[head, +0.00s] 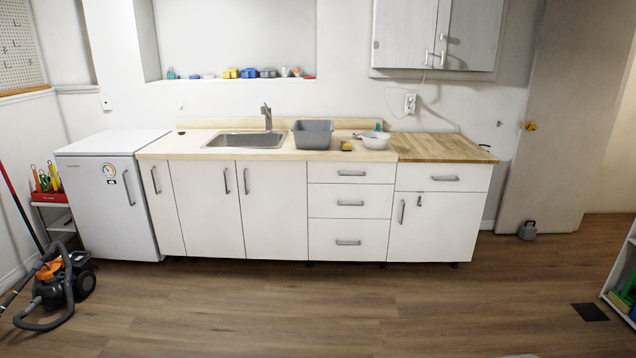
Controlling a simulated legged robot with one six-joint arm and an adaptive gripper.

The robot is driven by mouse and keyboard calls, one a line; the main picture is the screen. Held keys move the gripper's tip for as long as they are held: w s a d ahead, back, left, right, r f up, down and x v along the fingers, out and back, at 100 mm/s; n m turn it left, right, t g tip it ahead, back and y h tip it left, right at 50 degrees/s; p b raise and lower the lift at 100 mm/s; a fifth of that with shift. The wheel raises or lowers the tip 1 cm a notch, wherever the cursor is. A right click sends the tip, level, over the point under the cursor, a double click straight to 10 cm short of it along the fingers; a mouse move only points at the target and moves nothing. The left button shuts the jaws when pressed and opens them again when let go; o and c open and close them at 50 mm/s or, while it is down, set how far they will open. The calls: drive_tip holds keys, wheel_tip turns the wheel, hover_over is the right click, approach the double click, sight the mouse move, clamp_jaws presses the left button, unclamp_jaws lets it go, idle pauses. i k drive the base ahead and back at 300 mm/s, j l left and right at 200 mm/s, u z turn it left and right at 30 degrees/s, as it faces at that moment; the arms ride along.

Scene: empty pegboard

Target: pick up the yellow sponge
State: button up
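A small yellow item (346,146), which looks like the yellow sponge, lies on the pale wooden countertop (190,150). It sits just right of a grey basin (313,134) and left of a white bowl (376,140). It is small in the head view, so its exact shape is hard to tell. Several other yellow items (248,73) stand on the wall ledge above the sink. My gripper is not in view.
A sink (246,140) with a faucet is set in the counter left of the basin. A white fridge (113,195) and a vacuum cleaner (66,280) stand at the left. A wall cabinet (437,35) hangs at upper right. The wooden floor (290,310) before the cabinets is clear.

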sight(346, 146)
drive_tip(key=i, duration=1.05)
drive_tip(key=i+j+z, duration=0.1)
drive_tip(key=i, duration=3.75)
